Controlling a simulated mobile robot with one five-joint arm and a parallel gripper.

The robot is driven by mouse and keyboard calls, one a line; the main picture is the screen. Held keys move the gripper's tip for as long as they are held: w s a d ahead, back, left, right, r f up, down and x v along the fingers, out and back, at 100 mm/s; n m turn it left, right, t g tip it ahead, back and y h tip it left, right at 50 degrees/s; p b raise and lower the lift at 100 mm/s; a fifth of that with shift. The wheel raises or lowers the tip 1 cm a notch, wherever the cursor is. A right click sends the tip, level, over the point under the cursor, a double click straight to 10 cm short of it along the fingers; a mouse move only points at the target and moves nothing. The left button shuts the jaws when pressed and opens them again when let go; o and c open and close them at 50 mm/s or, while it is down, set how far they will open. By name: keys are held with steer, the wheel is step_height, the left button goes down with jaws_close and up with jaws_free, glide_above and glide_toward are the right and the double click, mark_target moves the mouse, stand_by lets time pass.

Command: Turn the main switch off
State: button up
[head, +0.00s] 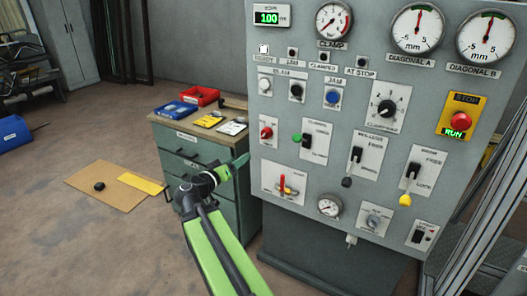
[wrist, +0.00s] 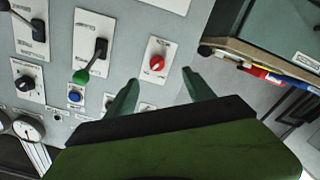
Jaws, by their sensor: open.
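A red rotary knob (head: 266,132) on a small white plate sits at the left edge of the grey control panel (head: 262,215). It looks like the main switch, but its label is too small to read. In the wrist view the red knob (wrist: 157,62) shows between my two fingertips, with a pale mark across its face. My gripper (head: 240,160) is open and empty, beside the panel's left edge and slightly below the knob in the head view. My gripper (wrist: 158,82) also shows in the wrist view, its fingers apart and not visibly touching the knob.
A green-tipped lever (head: 297,138) is right of the red knob. A red-handled valve (head: 282,184) is below. A red stop button (head: 460,120) with a lit "RUN" sign is at far right. A green drawer cabinet (head: 232,212) with trays stands close behind my gripper.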

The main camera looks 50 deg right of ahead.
steer(key=r, duration=0.1)
glide_toward(264, 136)
steer(key=shift+t+h, duration=0.3)
steer(key=x, duration=0.9)
steer(key=shift+w+d+f, duration=0.1)
steer(key=shift+d+f, duration=0.3)
